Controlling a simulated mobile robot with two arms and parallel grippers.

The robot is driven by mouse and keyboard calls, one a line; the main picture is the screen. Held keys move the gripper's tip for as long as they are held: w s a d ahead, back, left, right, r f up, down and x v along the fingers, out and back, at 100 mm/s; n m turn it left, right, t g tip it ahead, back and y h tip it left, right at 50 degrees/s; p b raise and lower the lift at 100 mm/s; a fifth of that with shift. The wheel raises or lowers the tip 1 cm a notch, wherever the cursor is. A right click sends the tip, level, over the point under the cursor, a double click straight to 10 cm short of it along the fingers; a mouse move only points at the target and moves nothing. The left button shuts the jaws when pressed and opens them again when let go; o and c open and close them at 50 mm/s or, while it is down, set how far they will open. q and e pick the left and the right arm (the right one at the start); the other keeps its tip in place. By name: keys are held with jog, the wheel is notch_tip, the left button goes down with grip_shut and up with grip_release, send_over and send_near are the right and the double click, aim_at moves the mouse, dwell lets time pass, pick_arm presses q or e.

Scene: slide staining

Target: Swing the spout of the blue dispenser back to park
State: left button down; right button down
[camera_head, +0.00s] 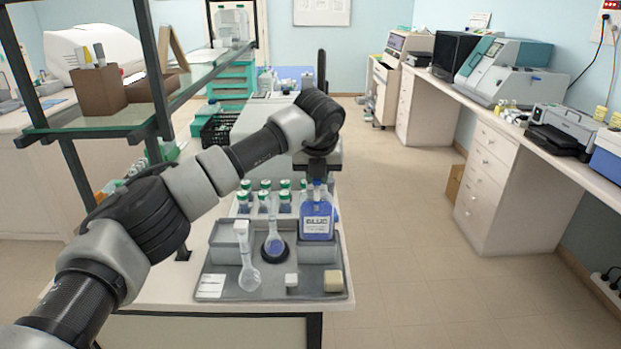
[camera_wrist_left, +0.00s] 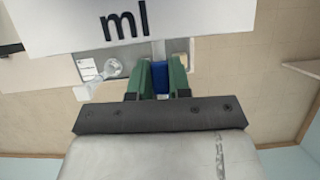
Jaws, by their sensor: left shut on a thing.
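The blue dispenser (camera_head: 317,222) is a bottle of blue liquid with a white label reading "BLUE". It stands upright at the back right of the grey tray (camera_head: 215,268). My left gripper (camera_head: 318,181) points down over its top. In the left wrist view, the green fingers of my left gripper (camera_wrist_left: 161,80) are shut on a blue part (camera_wrist_left: 160,82) at the dispenser's top. The spout's direction is hidden by the gripper in the head view. A white panel marked "ml" (camera_wrist_left: 150,20) fills the top of the wrist view. My right gripper is not in view.
A round flask with blue liquid (camera_head: 274,245) stands left of the dispenser, with an empty flask (camera_head: 248,270) nearer. Several green-capped bottles (camera_head: 265,200) stand behind the tray. A glass shelf (camera_head: 90,120) stands at the left.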

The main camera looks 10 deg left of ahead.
pick_arm(q)
jog(key=shift+d, duration=0.1)
dwell(0.4)
jog(key=c, duration=1)
grip_release()
jog(key=shift+c, duration=0.2)
jog(key=b+v, duration=0.2)
jog(key=v, duration=0.9)
jog(key=shift+b, duration=0.4)
jog(key=shift+w+d, duration=0.1)
